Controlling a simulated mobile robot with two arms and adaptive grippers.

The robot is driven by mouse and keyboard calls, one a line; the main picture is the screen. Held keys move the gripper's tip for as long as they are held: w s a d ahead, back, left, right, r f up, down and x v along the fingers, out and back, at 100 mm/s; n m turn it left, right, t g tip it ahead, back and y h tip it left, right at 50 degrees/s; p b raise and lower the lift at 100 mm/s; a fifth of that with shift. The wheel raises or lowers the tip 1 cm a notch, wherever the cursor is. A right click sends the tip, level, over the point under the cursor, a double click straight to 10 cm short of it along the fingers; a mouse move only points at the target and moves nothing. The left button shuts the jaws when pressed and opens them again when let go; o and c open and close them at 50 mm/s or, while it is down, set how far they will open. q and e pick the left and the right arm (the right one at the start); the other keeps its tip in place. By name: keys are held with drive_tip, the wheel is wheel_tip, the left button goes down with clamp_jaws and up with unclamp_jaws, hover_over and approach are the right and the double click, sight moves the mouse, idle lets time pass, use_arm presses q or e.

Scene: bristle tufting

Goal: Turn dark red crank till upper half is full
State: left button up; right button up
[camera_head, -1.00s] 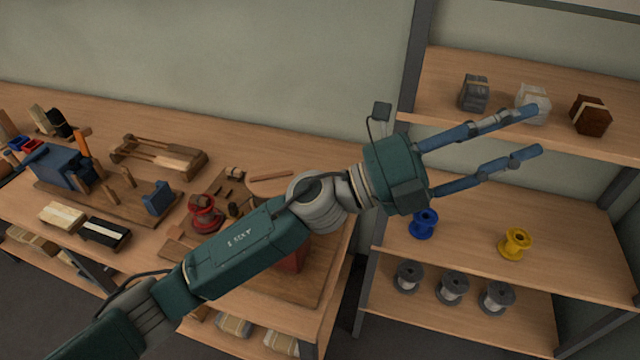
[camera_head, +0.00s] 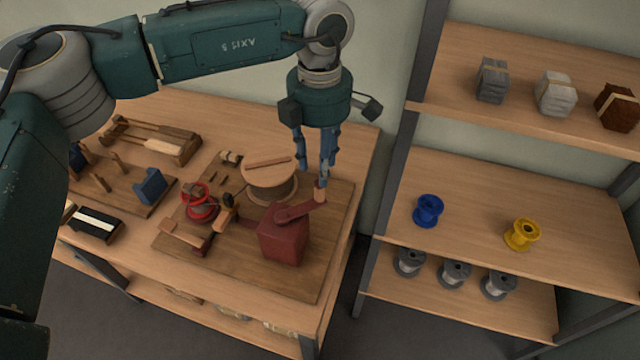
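The dark red crank has a box-like body (camera_head: 283,240) on the wooden board at the right end of the workbench. Its crank arm (camera_head: 298,211) points up and right, ending in a small upright wooden handle (camera_head: 320,192). My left gripper (camera_head: 315,176) points down just above this handle. Its blue fingers are apart, with the right fingertip close to the handle; contact cannot be told. A round wooden drum (camera_head: 270,172) stands behind the crank body. Which part is the upper half, and how full it is, cannot be told. My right gripper is out of view.
A red spool (camera_head: 200,203) and small wooden parts share the board (camera_head: 240,275). A blue block (camera_head: 150,187) is left. The shelf unit at right holds a blue spool (camera_head: 428,211), a yellow spool (camera_head: 522,235), grey spools below and bundles above.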

sight(320, 189)
use_arm(q)
wheel_tip(320, 189, down, 8)
drive_tip(key=shift+f+p, duration=0.15)
drive_tip(key=shift+p, duration=0.85)
clamp_jaws()
